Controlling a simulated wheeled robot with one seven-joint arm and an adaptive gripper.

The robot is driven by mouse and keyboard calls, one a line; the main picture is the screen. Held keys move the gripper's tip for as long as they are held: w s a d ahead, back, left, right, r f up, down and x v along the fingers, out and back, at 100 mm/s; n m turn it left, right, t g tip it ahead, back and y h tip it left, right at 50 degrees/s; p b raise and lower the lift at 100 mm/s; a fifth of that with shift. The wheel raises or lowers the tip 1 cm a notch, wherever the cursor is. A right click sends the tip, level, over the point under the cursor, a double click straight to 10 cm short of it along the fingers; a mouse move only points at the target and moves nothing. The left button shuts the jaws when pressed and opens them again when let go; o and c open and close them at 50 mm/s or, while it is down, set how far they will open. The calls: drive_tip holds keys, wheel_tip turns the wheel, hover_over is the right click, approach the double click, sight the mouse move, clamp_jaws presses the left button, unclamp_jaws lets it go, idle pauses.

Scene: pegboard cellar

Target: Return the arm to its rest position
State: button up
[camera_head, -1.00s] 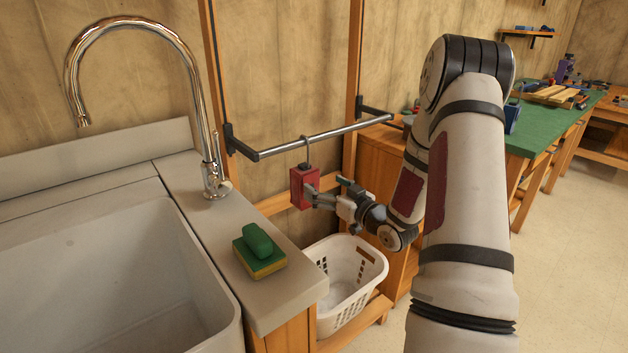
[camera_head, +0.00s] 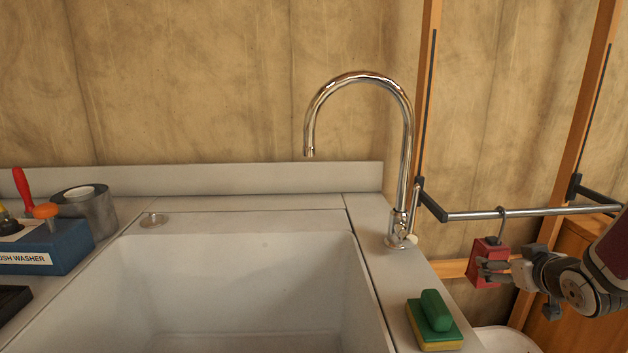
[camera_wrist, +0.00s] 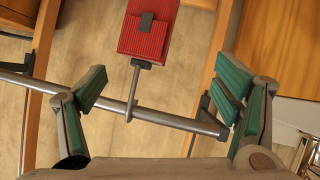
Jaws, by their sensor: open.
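My gripper (camera_head: 500,270) is at the right of the head view, beside a red block (camera_head: 485,252) that hangs by a hook from a metal rail (camera_head: 540,212). In the wrist view my gripper (camera_wrist: 160,82) is open, its green-padded fingers wide apart. The red ribbed block (camera_wrist: 147,32) and its hook (camera_wrist: 133,92) show between and beyond the fingers, with clear gaps at both sides. The hook goes over the rail (camera_wrist: 160,114). Part of my arm is cut off at the right edge.
A sink (camera_head: 240,260) with a chrome faucet (camera_head: 405,150) fills the middle. A green and yellow sponge (camera_head: 436,340) lies on the counter. A blue box (camera_head: 60,245) of tools and a tape roll (camera_head: 92,212) stand left. A white basket (camera_head: 505,340) is below the block.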

drive_tip(key=s+a+r+g+y, duration=0.1)
drive_tip(key=s+a+r+g, duration=0.25)
drive_tip(key=s+a, duration=0.7)
drive_tip(key=s+a+r+m+g, duration=0.15)
drive_tip(key=s+a+g, duration=0.3)
drive_tip(key=s, duration=1.05)
drive_tip(key=s+a+r+g+y, duration=0.1)
drive_tip(key=s+a+r+g, duration=0.2)
drive_tip(key=s+a, duration=0.7)
wheel_tip(320, 180, up, 21)
drive_tip(key=s+d+t+p, duration=0.1)
drive_tip(key=s+t+p, duration=0.1)
drive_tip(key=p, duration=1.7)
drive_tip(key=shift+s+d+t+p, duration=0.25)
drive_tip(key=shift+t+p, duration=0.05)
drive_tip(key=shift+t, duration=0.2)
